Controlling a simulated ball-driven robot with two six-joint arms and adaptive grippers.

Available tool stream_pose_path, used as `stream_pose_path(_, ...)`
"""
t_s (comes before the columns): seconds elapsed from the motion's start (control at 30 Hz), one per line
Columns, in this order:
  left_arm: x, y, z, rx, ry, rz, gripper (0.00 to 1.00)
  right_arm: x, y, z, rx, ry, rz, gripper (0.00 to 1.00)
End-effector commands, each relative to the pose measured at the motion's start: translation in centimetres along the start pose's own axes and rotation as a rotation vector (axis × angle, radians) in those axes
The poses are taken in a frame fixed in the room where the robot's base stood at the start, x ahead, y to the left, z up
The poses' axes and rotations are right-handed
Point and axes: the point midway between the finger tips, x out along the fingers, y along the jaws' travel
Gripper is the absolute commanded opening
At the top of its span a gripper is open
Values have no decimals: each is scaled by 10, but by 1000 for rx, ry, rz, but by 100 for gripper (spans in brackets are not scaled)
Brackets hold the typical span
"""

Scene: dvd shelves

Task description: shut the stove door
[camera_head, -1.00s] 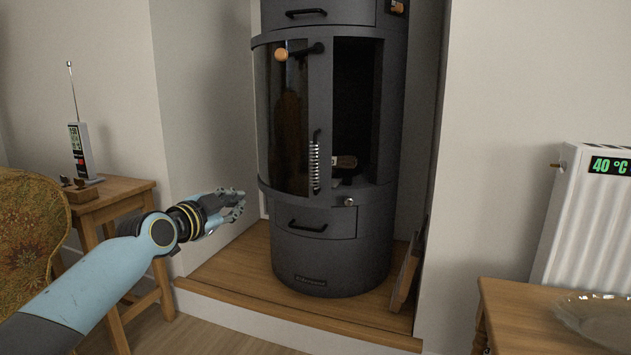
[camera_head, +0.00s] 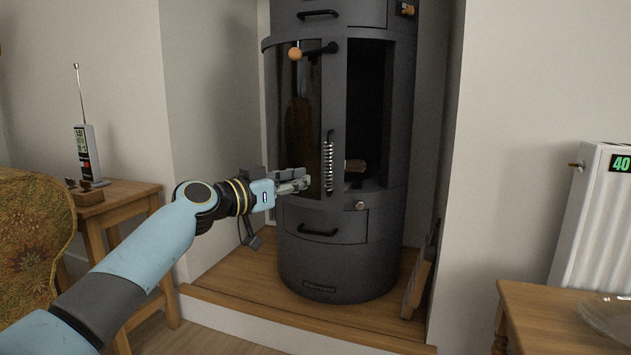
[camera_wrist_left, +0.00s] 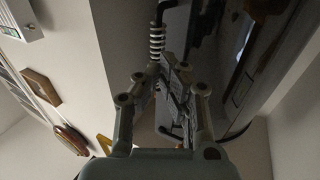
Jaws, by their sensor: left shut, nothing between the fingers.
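The dark grey cylindrical stove (camera_head: 335,262) stands on a wooden hearth. Its curved door (camera_head: 302,120), with a dark glass pane, is swung to the left, and the opening (camera_head: 366,125) shows at its right. The door has a coiled spring handle (camera_head: 328,165) at its right edge; this handle also shows in the left wrist view (camera_wrist_left: 156,42). A round wooden knob (camera_head: 295,54) is at the door's top. My left gripper (camera_head: 306,181) is shut and empty at the door's lower edge, left of the handle; whether it touches is unclear. My right gripper is out of view.
A log (camera_head: 355,166) lies inside the stove. A lower drawer (camera_head: 326,221) is shut. A side table (camera_head: 122,193) with a radio stands left, a patterned armchair (camera_head: 30,235) in front. A white radiator (camera_head: 590,225) and a wooden table (camera_head: 550,320) are right.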

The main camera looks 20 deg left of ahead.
Motion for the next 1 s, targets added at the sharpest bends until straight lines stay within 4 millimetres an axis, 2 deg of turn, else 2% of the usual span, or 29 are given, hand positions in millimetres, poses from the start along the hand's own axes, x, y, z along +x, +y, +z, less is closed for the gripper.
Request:
stream_pose_path(0.1, 23, 0, 3, -3, 0, 1, 0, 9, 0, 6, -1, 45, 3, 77)
stream_pose_path(0.3, 44, 0, 2, 0, -2, 0, 0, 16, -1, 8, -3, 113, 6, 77)
stream_pose_path(0.83, 51, 2, 0, 0, 0, -4, 0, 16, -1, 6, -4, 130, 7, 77)
stream_pose_path(1.0, 65, 9, -2, -2, 2, -41, 0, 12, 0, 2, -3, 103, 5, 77)
